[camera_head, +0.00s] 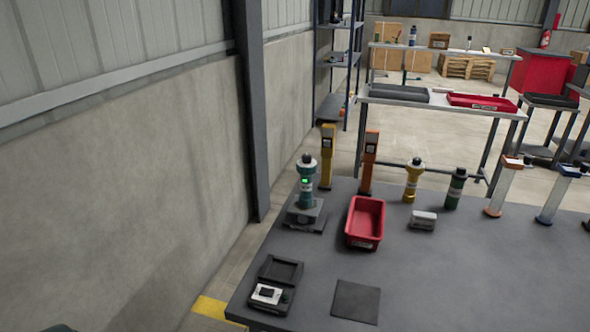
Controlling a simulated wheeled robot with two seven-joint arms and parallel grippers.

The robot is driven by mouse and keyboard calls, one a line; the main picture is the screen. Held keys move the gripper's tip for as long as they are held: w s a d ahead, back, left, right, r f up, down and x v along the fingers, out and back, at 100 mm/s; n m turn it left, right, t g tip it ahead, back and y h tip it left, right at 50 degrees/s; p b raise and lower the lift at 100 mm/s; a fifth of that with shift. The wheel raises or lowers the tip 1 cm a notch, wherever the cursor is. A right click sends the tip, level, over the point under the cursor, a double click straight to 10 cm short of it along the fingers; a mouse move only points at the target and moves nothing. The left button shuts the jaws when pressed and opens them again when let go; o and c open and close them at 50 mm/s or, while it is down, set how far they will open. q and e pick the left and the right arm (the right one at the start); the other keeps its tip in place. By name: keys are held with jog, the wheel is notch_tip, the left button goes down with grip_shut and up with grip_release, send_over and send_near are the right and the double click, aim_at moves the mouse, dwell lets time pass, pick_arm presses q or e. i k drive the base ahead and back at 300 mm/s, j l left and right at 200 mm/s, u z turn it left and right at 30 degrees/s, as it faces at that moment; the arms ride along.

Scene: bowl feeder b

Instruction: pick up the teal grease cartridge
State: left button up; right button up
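A dark green cylinder with a pale band (455,190) stands upright farther right, beside a yellow one; I cannot read any label. Neither gripper shows in the head view, and nothing is seen touching these cylinders.
The dark grey table (440,275) holds a red bin (365,241), a yellow cylinder (412,182), a small grey block (423,221), a device with a white panel (268,295) and a dark square mat (356,301). The right front is clear.

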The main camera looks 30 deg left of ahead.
aim_at(306, 172)
jog(key=j+z, duration=0.3)
jog(key=j, duration=1.15)
jog(key=k, duration=0.05)
